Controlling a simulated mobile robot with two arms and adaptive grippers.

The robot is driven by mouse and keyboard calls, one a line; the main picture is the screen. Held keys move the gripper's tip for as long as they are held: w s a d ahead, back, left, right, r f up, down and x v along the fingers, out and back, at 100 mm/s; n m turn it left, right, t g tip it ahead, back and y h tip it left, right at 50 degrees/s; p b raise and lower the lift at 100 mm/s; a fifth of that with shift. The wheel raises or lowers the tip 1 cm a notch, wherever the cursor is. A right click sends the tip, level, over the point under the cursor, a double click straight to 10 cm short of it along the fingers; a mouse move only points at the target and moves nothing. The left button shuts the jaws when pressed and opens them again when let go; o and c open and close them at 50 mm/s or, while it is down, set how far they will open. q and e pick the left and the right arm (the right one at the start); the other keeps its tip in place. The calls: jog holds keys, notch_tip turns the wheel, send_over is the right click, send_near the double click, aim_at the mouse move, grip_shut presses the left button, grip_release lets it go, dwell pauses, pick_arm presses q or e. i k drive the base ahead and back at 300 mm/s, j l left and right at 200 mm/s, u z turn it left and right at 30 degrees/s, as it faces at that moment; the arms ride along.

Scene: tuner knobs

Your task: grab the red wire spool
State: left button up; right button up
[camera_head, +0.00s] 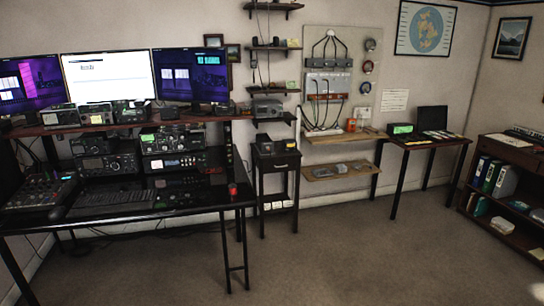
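A small red object (232,189) stands at the right end of the black desk (120,212), near its front right corner. It may be the red wire spool, but it is too small to tell for sure. A small orange-red item (351,125) sits on the wooden shelf under the pegboard; I cannot tell what it is. Neither of my grippers is in view.
The desk carries radios (175,150), a keyboard (115,200), a mixer (38,192) and three monitors. A small black side table (277,163) stands right of it. A side desk (425,142) and bookshelf (508,150) are at right. The carpet (350,245) is clear.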

aim_at(232, 187)
jog(key=i, duration=1)
jog(key=i+l+u, duration=0.15)
jog(key=i, duration=0.9)
